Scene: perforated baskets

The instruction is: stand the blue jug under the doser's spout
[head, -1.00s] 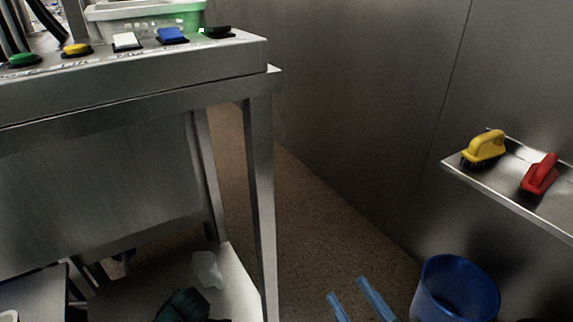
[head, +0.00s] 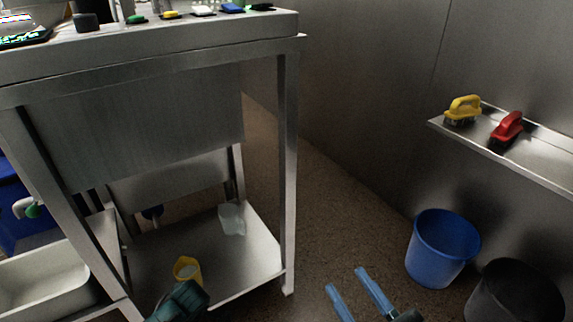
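I cannot make out a blue jug for certain, and I see no clear doser or spout. A yellow jug-like vessel (head: 187,267) and a clear, pale vessel (head: 232,219) are on the lower shelf (head: 262,262) of the steel table. My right gripper (head: 345,278) is at the bottom centre, its two blue fingers apart with nothing between them, over the floor to the right of the table leg. A dark teal part (head: 182,302), apparently of my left arm, covers the shelf's front beside the yellow vessel. Its fingers cannot be made out.
A blue bucket (head: 440,252) and a black bucket (head: 513,292) stand on the floor at right. A wall shelf (head: 545,162) holds a yellow brush (head: 463,109) and a red brush (head: 507,128). A pale basin (head: 45,282) is at lower left.

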